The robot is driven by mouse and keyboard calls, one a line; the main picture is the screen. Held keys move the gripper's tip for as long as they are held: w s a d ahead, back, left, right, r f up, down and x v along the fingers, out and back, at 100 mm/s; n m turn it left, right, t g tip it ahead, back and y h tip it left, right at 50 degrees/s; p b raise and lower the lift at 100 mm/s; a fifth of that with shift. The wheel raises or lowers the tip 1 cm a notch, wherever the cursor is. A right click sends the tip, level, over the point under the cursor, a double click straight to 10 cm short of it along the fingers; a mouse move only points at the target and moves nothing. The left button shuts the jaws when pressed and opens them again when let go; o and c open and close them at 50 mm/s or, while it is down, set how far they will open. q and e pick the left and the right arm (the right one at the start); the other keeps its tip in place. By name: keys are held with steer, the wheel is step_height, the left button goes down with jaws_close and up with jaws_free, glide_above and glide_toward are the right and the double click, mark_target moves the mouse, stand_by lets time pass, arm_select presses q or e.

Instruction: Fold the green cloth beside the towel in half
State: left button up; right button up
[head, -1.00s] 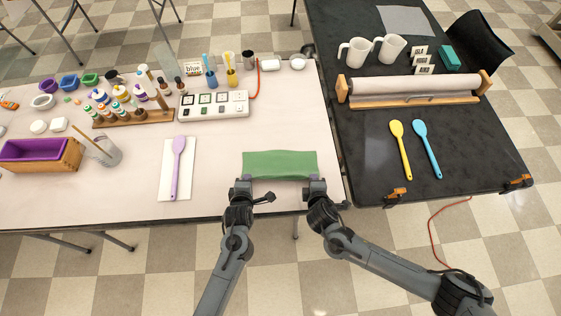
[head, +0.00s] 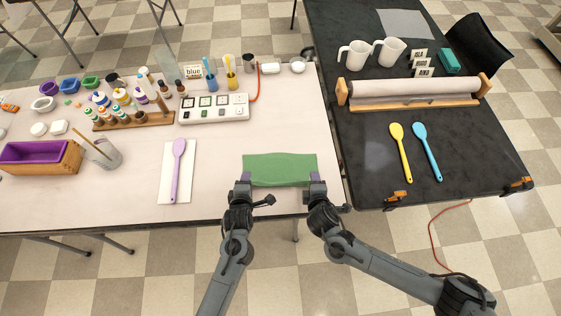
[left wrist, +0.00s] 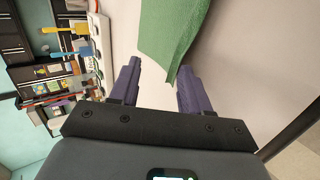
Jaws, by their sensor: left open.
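The green cloth (head: 280,168) lies as a wide, short strip near the front edge of the pale table. It also shows in the left wrist view (left wrist: 172,30), one corner pointing down between the finger lines. My left gripper (head: 245,178) is at the cloth's front left corner; in the left wrist view its purple fingers (left wrist: 157,78) are apart, with the cloth corner close to the right finger. My right gripper (head: 317,178) is at the front right corner; its finger gap is too small to make out. A white towel-like rectangle (head: 190,192) lies to the left, under a lilac spatula (head: 177,165).
A white panel with square buttons (head: 215,108) and a wooden bottle rack (head: 135,120) stand behind. A glass jar (head: 103,153) is at left. A black table (head: 370,175) with yellow and blue spatulas adjoins at right. Table around the cloth is clear.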

arm_select(q)
steer(key=s+r, duration=0.5)
steer(key=r, duration=0.3)
steer(key=shift+s, duration=0.35)
arm_select(e)
steer(key=s+r, duration=0.5)
steer(key=r, duration=0.3)
steer(key=shift+s, duration=0.35)
arm_select(q)
steer(key=shift+r, duration=0.1)
